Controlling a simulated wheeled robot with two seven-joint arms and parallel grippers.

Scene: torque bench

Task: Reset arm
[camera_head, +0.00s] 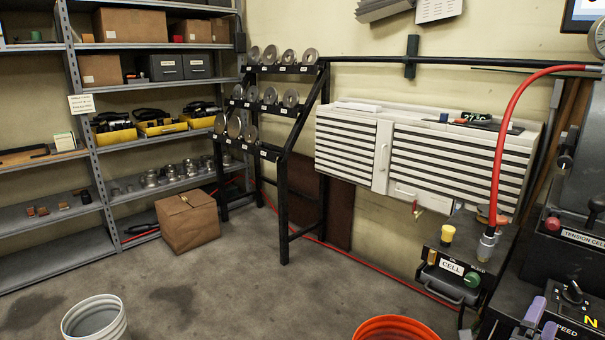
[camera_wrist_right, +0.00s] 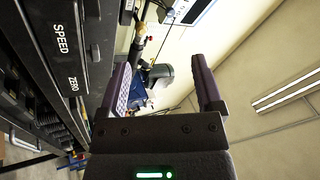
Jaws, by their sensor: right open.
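My right gripper (camera_head: 541,320) shows only its purple fingertips at the lower right corner of the head view, in front of the black panel marked SPEED (camera_head: 568,300). In the right wrist view the gripper (camera_wrist_right: 162,86) has its two purple fingers wide apart. Nothing is between them that I can see them holding. The SPEED panel (camera_wrist_right: 62,50) stands to the left of the fingers there. My left gripper is not in view.
A black CELL box (camera_head: 452,265) with a red hose (camera_head: 503,120) above it stands left of the panel. An orange bucket (camera_head: 394,328) and a white bucket (camera_head: 95,320) stand in front. Open floor (camera_head: 270,280) lies between the buckets and the weight rack (camera_head: 283,200).

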